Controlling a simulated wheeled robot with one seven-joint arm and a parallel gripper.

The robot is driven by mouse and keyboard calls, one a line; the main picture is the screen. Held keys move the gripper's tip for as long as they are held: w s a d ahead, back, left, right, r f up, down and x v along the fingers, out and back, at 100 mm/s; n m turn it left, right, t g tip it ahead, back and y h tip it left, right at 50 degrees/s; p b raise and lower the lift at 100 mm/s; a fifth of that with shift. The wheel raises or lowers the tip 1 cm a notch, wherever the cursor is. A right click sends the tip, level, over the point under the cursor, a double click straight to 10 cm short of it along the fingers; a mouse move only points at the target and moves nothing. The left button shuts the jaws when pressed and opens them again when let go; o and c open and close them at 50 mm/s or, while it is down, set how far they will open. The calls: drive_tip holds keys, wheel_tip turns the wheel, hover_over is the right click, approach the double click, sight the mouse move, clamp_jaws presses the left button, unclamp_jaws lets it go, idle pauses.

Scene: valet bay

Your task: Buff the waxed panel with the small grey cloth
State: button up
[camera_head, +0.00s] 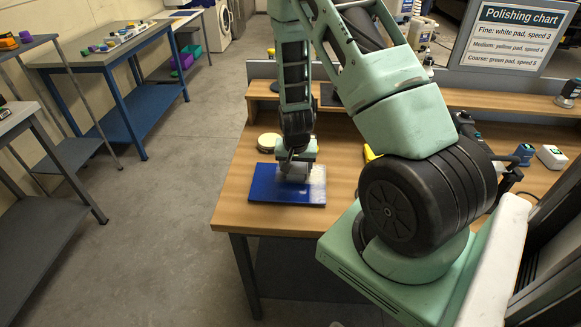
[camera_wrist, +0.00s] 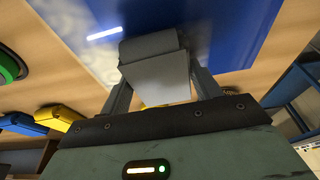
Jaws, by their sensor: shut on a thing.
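The blue panel (camera_head: 265,188) lies flat on the wooden bench near its left front corner. A pale, streaky haze covers its right part in the head view; the left part is deep blue. In the wrist view the panel (camera_wrist: 225,40) shows haze on the left and clear blue on the right. My gripper (camera_head: 294,172) points down over the panel's middle. It is shut on the small grey cloth (camera_wrist: 160,75), folded between the fingers. The cloth is at or just above the panel; I cannot tell if they touch. In the head view the cloth blends with the fingers.
A pale round pad (camera_head: 268,141) lies behind the panel. A yellow item (camera_head: 370,153) is partly hidden by my arm. A blue item (camera_head: 524,154) and a white box (camera_head: 551,157) stand at the bench's right. A polishing chart (camera_head: 515,38) stands behind. The bench's left front edge is close.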

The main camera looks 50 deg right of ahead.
sight(259, 170)
drive_tip(key=shift+s+d+f+b, duration=0.1)
drive_tip(key=shift+s+d+b, duration=0.3)
drive_tip(key=shift+s+d, duration=0.4)
drive_tip(key=shift+s+d+b, duration=0.2)
drive_tip(key=shift+s+d, duration=0.3)
drive_tip(key=shift+s, duration=0.25)
drive_tip(key=shift+s+d+b, duration=0.25)
drive_tip(key=shift+s+d, duration=0.3)
drive_tip(key=shift+s, duration=0.25)
drive_tip(key=shift+s+d+b, duration=0.2)
drive_tip(key=shift+s+d, duration=0.3)
drive_tip(key=shift+s, duration=0.25)
drive_tip(key=shift+w+a+p, duration=0.35)
drive_tip(key=shift+w+a, duration=0.85)
drive_tip(key=shift+w, duration=0.35)
drive_tip(key=shift+w+a+p, duration=0.3)
drive_tip(key=shift+w+a, duration=0.95)
drive_tip(key=shift+w, duration=0.3)
drive_tip(key=shift+w+a+p, duration=0.35)
drive_tip(key=shift+w+a, duration=0.85)
drive_tip(key=shift+w, duration=0.35)
drive_tip(key=shift+w+a+p, duration=0.55)
drive_tip(key=shift+w+a, duration=0.65)
drive_tip(key=shift+w, duration=0.25)
drive_tip(key=shift+w+a+p, duration=0.25)
drive_tip(key=shift+w+a, duration=0.35)
drive_tip(key=shift+w, duration=0.2)
drive_tip(key=shift+w+a+p, duration=0.2)
drive_tip(key=shift+w+a, duration=0.35)
drive_tip(key=shift+w, duration=0.25)
